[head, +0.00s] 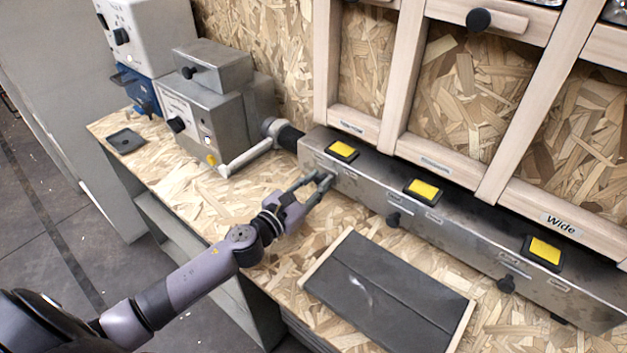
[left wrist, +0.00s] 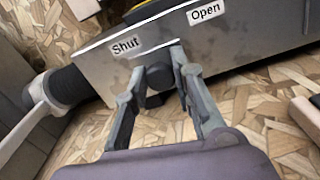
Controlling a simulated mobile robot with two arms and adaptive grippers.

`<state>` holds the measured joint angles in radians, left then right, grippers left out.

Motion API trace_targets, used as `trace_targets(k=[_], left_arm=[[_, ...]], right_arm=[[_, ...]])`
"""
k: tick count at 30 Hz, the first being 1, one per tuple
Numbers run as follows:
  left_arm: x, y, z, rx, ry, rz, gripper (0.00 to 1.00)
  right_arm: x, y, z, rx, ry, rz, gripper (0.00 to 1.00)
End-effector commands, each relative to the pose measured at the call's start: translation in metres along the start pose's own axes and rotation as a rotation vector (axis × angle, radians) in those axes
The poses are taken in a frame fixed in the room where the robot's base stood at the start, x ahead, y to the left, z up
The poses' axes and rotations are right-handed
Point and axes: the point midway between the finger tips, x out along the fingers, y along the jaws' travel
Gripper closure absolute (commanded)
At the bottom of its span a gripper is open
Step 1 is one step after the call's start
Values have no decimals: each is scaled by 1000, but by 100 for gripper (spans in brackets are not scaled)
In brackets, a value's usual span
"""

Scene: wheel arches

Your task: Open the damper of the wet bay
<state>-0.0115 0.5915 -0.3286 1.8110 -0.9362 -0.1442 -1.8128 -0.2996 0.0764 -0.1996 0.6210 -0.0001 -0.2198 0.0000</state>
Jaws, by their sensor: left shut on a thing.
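A long grey metal duct (head: 460,250) runs along the back of the bench under several wooden-framed bays. Black damper knobs stick out of its front, a middle one (head: 393,219) and a right one (head: 506,285). My left gripper (head: 326,179) is at the duct's left end, shut on the leftmost damper knob (left wrist: 158,80), which shows between the fingers in the left wrist view. That knob sits close to the "Shut" label (left wrist: 126,47), left of the "Open" label (left wrist: 205,11). I cannot read which bay is wet. My right gripper is out of view.
Yellow-topped black units (head: 424,190) sit along the duct's top. A grey metal machine (head: 205,110) with a pipe elbow stands left of my gripper. A dark panel with wooden edges (head: 385,295) lies on the bench in front. The bench left of the panel is mostly clear.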

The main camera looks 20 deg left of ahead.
Motion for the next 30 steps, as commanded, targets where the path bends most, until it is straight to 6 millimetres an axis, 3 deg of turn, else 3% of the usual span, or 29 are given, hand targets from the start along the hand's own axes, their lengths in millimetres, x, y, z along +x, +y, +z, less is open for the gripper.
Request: trace_targets(k=[6,17,18,26,30], left_arm=[[0,-40,8,-4,0,-4,100],[0,-48,8,-5,-2,-6,100],[0,-48,8,-5,-2,-7,74],[0,-47,8,-4,-1,-5,57],[0,-46,8,-3,-1,-4,55]], right_arm=[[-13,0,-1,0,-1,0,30],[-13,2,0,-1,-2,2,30],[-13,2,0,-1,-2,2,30],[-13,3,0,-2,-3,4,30],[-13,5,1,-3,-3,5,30]])
